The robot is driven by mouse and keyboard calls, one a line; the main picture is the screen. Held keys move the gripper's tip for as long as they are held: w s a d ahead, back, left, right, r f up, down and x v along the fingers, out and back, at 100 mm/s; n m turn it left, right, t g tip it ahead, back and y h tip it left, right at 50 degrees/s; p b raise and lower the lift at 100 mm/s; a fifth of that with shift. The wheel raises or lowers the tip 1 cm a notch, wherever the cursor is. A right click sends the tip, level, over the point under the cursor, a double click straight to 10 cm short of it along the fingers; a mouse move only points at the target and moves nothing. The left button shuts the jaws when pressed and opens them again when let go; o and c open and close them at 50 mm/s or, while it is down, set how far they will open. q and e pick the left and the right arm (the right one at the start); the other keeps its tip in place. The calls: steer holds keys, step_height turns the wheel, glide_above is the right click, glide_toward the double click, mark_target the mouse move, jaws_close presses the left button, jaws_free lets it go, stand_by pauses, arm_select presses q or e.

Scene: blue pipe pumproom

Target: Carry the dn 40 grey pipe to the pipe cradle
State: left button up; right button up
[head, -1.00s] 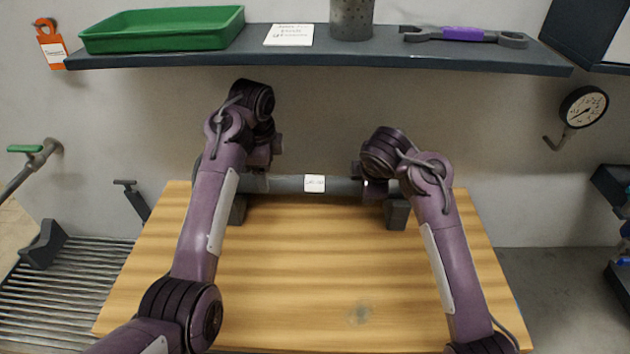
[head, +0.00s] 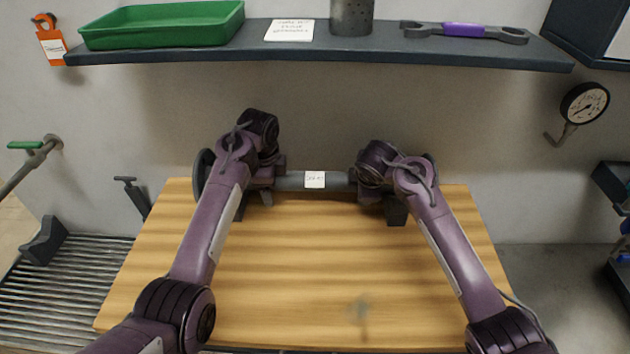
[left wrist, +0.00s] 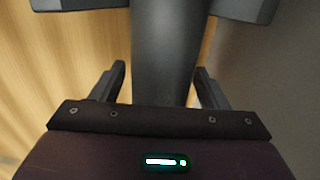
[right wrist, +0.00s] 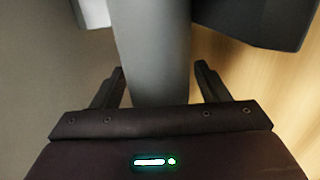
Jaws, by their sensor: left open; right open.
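The grey pipe (head: 338,181) lies level across the back of the wooden table, with a small white label at its middle. It rests on two dark grey blocks, left (head: 240,209) and right (head: 396,213). My left gripper (head: 265,192) is open near the pipe's left part; in the left wrist view the pipe (left wrist: 168,50) runs between its fingers. My right gripper (head: 368,192) is open near the right part; in the right wrist view the pipe (right wrist: 153,50) also runs between its fingers. My arms partly hide both ends. A grey notched block (head: 44,242), perhaps part of the cradle, stands at left.
A slatted rack (head: 70,285) lies left of the table (head: 300,270), with a dark post (head: 133,198) at its back. A shelf (head: 320,55) with a green tray (head: 165,27) and a wrench hangs above. A gauge (head: 584,103) is on the right wall.

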arm_select(q)
jaws_close()
arm_select(e)
jaws_close()
arm_select(q)
steer(key=shift+w+r, duration=0.1)
steer(key=shift+r, duration=0.2)
arm_select(e)
steer(key=shift+w+r, duration=0.1)
steer(key=shift+r, duration=0.2)
